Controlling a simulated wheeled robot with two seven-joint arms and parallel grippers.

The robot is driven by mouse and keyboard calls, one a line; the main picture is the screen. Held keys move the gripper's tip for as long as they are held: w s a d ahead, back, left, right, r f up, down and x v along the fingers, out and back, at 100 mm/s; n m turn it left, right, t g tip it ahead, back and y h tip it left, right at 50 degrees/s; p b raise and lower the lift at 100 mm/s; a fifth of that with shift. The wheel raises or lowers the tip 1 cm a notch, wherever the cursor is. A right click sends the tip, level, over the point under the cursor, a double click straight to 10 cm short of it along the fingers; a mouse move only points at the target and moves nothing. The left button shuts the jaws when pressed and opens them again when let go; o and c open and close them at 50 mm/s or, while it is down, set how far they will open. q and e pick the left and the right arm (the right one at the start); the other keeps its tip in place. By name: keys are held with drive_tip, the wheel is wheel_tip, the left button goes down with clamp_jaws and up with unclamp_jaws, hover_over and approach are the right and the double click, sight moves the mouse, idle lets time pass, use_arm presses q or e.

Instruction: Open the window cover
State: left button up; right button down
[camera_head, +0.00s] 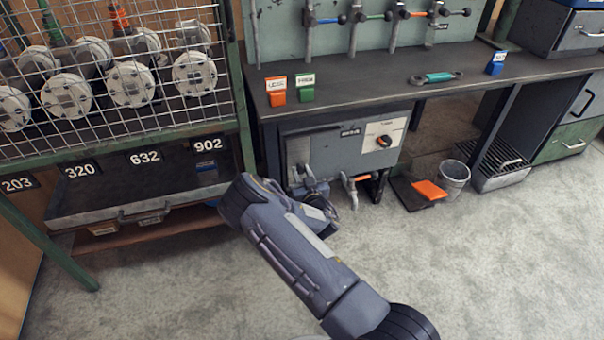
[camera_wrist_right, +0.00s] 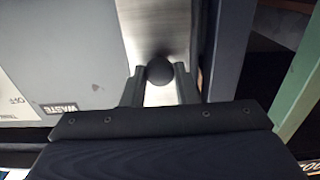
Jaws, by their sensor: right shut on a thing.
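The window cover looks to be the bare metal plate (camera_head: 298,150) at the left end of the grey box's (camera_head: 345,152) front, under the workbench. In the right wrist view the brushed metal plate (camera_wrist_right: 157,25) carries a round black knob (camera_wrist_right: 159,70). My right gripper (camera_head: 308,178) reaches the lower part of this plate. In the right wrist view its two fingers (camera_wrist_right: 159,82) are shut on the knob, one on each side. In the head view the knob is hidden by my gripper. My left gripper is in neither view.
The workbench (camera_head: 360,92) overhangs the box. A rotary switch (camera_head: 383,141) and a pipe outlet (camera_head: 351,190) are right of the plate. A wire-mesh rack (camera_head: 110,90) stands left. A bucket (camera_head: 454,178) and orange dustpan (camera_head: 429,189) are on the floor. The front floor is clear.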

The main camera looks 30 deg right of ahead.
drive_tip(key=d, duration=0.2)
drive_tip(key=s+d, duration=0.1)
drive_tip(key=d, duration=0.2)
drive_tip(key=s+d, duration=0.1)
drive_tip(key=d, duration=0.2)
drive_tip(key=shift+a, duration=0.1)
drive_tip(key=c, duration=1.2)
unclamp_jaws()
drive_tip(key=shift+o, duration=0.2)
drive_tip(key=p+v, duration=0.2)
drive_tip(key=v, duration=0.5)
drive_tip(key=shift+s+p, duration=0.4)
